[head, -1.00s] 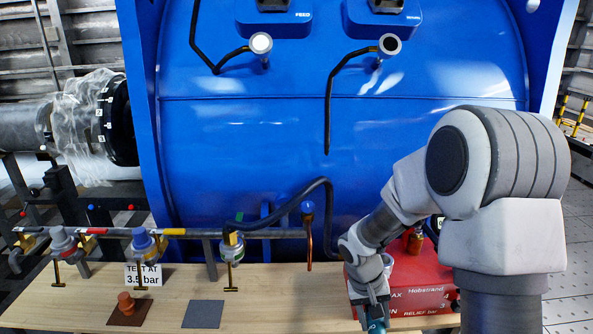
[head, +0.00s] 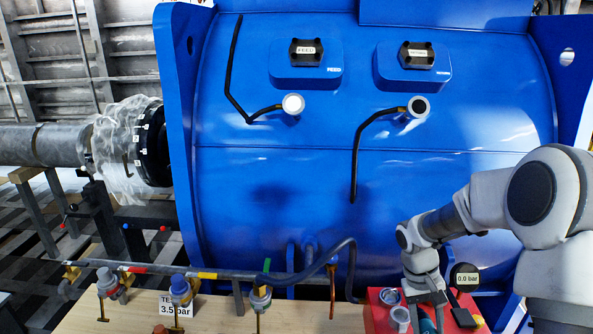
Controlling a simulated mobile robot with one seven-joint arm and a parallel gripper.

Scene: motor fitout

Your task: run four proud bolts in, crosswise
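A black ring flange (head: 152,142) with small white number labels ends the grey pipe (head: 50,145) at the left. Clear plastic film (head: 112,150) is wrapped around the pipe beside it. The flange faces the blue vessel (head: 290,190). I cannot make out single bolt heads or how far any stands out. My gripper (head: 426,318) points down over the red case at the lower right, far from the flange. A teal part shows at its fingers; the picture's lower edge and the angle hide whether they are open or shut.
The red case (head: 378,312) holds grey round parts and a gauge (head: 466,279) reading 0.0 bar. A wooden bench (head: 225,318) carries a manifold pipe (head: 220,275) with several valves and a test sign (head: 176,308). Dark stands support the pipe.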

